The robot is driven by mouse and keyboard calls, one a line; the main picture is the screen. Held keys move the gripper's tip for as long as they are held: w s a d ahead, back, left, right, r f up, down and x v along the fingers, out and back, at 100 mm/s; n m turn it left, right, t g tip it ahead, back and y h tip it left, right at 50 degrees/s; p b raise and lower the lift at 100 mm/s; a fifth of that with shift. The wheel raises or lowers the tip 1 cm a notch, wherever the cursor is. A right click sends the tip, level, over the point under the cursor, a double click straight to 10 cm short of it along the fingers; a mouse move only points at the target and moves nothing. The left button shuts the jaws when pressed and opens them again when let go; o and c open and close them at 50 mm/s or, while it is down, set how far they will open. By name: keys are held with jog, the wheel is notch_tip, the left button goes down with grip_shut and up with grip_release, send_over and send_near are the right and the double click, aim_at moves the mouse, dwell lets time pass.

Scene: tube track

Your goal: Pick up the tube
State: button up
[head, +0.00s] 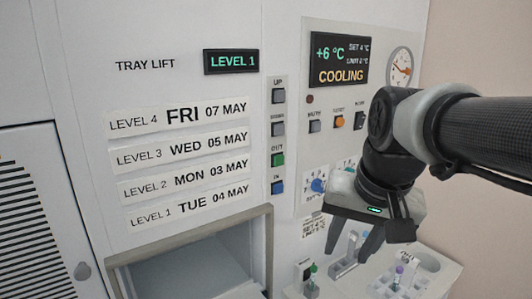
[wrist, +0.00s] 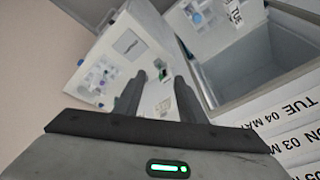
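My gripper (head: 350,248) points down above a white shelf at the lower right of the head view. Its two fingers are apart with nothing held between them. A small tube with a green cap (head: 312,270) stands at the shelf's left, below and left of the fingers. Another tube with a purple cap (head: 398,273) stands in a pale rack at the shelf's right. In the wrist view my gripper (wrist: 158,75) is also open, and a small green-topped item (wrist: 163,74) shows between the fingers, farther down. I cannot tell which tube is meant.
A grey holder (head: 345,262) stands on the shelf between the tubes. The lift's open bay (head: 190,270) is at the lower left, beside the shelf. Its display (head: 231,61) reads LEVEL 1. The wall panel with buttons, knobs and a gauge (head: 400,67) is close behind my gripper.

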jog(key=s+f+n+t, duration=0.1)
jog(key=s+f+n, duration=0.1)
jog(key=s, duration=0.5)
jog(key=shift+f+n+h+p, duration=0.25)
jog(key=shift+n+h+p, duration=0.1)
jog(key=shift+n, duration=0.15)
jog(key=shift+s+a+f+t, duration=0.1)
jog(key=shift+s+f+t, duration=0.15)
jog(key=shift+s+t, duration=0.05)
jog(key=shift+c, duration=2.1)
jog(key=n+g, duration=0.1)
send_over(314, 268)
jog(key=s, duration=0.4)
notch_tip(314, 268, down, 16)
jog(key=shift+w+x, duration=0.15)
jog(key=shift+x, duration=1.6)
jog(key=shift+w+x, duration=0.15)
jog(key=shift+x, duration=1.55)
